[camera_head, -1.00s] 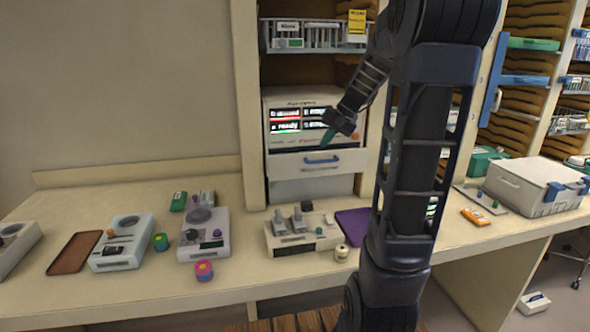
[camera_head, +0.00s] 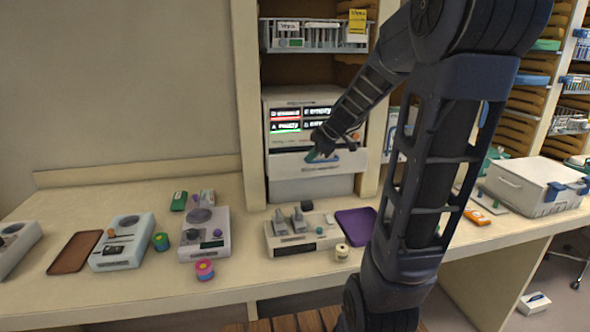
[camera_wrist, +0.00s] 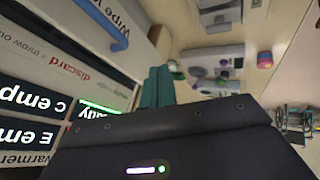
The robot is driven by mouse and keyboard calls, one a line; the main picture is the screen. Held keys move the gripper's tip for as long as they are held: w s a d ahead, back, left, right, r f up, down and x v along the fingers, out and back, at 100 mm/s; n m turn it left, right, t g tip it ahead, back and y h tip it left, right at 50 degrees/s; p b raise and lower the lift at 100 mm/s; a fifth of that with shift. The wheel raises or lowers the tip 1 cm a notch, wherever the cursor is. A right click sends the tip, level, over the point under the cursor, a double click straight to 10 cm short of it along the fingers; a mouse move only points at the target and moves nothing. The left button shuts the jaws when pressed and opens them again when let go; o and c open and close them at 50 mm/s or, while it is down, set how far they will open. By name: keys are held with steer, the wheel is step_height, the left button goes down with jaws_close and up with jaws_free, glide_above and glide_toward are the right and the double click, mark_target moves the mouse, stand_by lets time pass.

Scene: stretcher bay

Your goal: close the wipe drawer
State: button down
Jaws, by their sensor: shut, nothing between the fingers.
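The wipe drawer (camera_head: 288,168) is a pale front with a blue handle, low on the warmer unit (camera_head: 283,103). It seems to stand out a little from the unit; how far is hard to tell. In the wrist view its blue handle (camera_wrist: 103,24) and part of a "Wipe" label (camera_wrist: 125,12) show at the upper left. My gripper (camera_head: 313,155) is in front of the drawer, by the handle, partly covering it. Its teal fingers (camera_wrist: 157,86) are together and empty in the wrist view. I cannot tell whether they touch the drawer.
A wire basket (camera_head: 312,36) hangs on the shelf above. Below on the counter stand a device with grey parts (camera_head: 300,235), a purple tray (camera_head: 356,224), a small jar (camera_head: 341,252) and other devices (camera_head: 204,235). A white bin (camera_head: 520,184) is at the right.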

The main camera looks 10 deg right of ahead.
mark_target(292, 162)
steer(key=shift+n, duration=0.7)
steer(key=x, duration=0.3)
steer(key=w+x, duration=0.1)
steer(key=x, duration=0.7)
steer(key=shift+w+d+r, duration=0.15)
steer(key=shift+w+r, duration=0.1)
steer(key=shift+w, duration=0.95)
steer(key=shift+w, duration=0.1)
steer(key=w, duration=0.4)
steer(key=shift+w+r, duration=0.15)
steer(key=shift+w, duration=0.25)
steer(key=shift+s, duration=0.1)
